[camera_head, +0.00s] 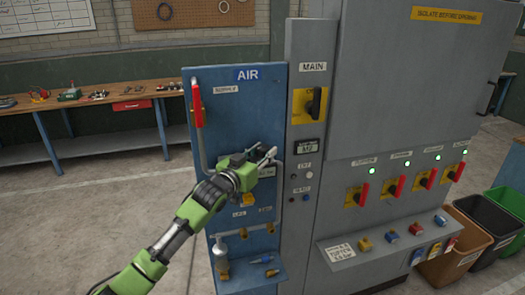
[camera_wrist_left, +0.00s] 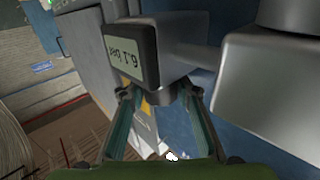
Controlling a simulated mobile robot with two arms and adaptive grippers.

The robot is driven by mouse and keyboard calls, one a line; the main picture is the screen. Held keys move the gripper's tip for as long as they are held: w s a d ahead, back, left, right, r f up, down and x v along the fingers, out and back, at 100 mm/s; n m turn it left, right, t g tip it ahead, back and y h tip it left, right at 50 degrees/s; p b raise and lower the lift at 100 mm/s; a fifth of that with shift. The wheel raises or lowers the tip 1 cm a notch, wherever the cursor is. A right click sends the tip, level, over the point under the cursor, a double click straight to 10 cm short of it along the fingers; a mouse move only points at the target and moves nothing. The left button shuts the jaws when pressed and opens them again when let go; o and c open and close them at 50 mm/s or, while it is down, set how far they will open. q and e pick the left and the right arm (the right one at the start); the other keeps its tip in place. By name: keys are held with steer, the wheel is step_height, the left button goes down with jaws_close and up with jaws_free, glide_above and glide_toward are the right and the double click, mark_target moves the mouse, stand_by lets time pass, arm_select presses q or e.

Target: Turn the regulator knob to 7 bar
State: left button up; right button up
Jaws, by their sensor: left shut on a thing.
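The blue AIR panel (camera_head: 245,103) stands in the middle of the head view. My left gripper (camera_head: 264,156) reaches its right side from the left and covers most of the regulator there. In the left wrist view the gripper (camera_wrist_left: 160,95) has its two fingers on either side of the grey regulator knob (camera_wrist_left: 167,92), shut on it. The regulator's display (camera_wrist_left: 126,58) appears tilted and upside down beside the knob; it seems to read 6.1 bar, though the digits are small. My right gripper is in neither view.
A red-handled lever (camera_head: 197,105) with a pipe is at the panel's upper left. The grey MAIN cabinet (camera_head: 405,110) with red-handled switches is close on the right. A small shelf (camera_head: 250,278) sits below the gripper. Bins (camera_head: 455,250) stand at the right.

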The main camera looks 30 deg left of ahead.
arm_select(q)
steer(key=shift+m+h, duration=0.3)
steer(key=shift+h, duration=0.2)
steer(key=o, duration=1.1)
steer(key=shift+w+d+n+y, duration=0.1)
steer(key=shift+d+n+y, duration=0.05)
steer(key=shift+n+y, duration=0.4)
